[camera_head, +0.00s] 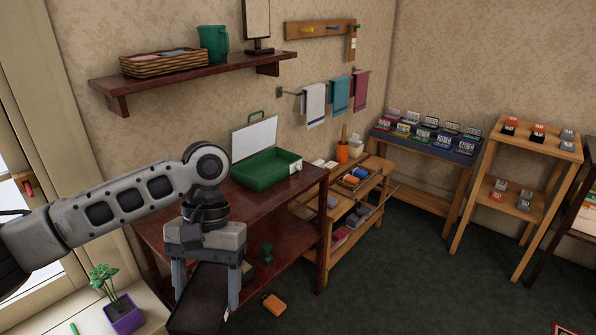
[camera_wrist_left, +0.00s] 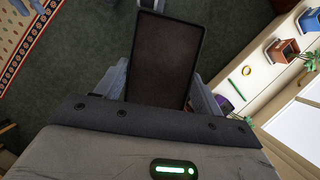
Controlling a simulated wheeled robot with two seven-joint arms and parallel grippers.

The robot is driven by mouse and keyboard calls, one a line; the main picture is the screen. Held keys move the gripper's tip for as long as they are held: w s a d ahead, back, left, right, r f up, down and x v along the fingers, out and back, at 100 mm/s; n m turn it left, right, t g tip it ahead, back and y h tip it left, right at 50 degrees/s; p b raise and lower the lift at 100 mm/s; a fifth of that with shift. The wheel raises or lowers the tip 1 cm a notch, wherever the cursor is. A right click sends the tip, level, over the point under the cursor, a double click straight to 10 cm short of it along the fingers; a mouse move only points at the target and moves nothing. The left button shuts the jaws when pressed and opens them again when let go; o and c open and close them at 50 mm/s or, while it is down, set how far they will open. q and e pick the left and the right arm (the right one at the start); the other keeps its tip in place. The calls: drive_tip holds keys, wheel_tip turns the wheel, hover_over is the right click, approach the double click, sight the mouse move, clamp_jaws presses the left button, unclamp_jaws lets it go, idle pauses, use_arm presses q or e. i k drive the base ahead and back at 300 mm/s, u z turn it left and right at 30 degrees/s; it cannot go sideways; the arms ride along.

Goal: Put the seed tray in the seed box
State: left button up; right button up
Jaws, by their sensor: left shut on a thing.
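The seed tray (camera_head: 203,300) is a dark, flat rectangular tray. My left gripper (camera_head: 205,282) is shut on it and holds it in the air, in front of the dark red table. In the left wrist view the seed tray (camera_wrist_left: 168,55) reaches out from between the fingers, its brown face towards the camera. A green open box (camera_head: 264,172) with a raised white-lined lid, which looks like the seed box, stands on the table top, above and to the right of the gripper. Its inside looks empty.
The dark red table (camera_head: 300,181) has a lower shelf with a small green object. A wall shelf (camera_head: 190,76) holds a basket and a green jug above. A potted plant (camera_head: 122,312) stands on the sill at lower left. An orange object (camera_head: 273,304) lies on the floor.

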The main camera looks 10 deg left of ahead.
sight(268, 173)
drive_tip(key=z, duration=0.9)
drive_tip(key=i, duration=1.45)
drive_tip(key=u, duration=0.3)
drive_tip(key=i, duration=1.1)
drive_tip(key=u, duration=1.5)
drive_tip(key=i, duration=0.75)
drive_tip(key=u, duration=0.05)
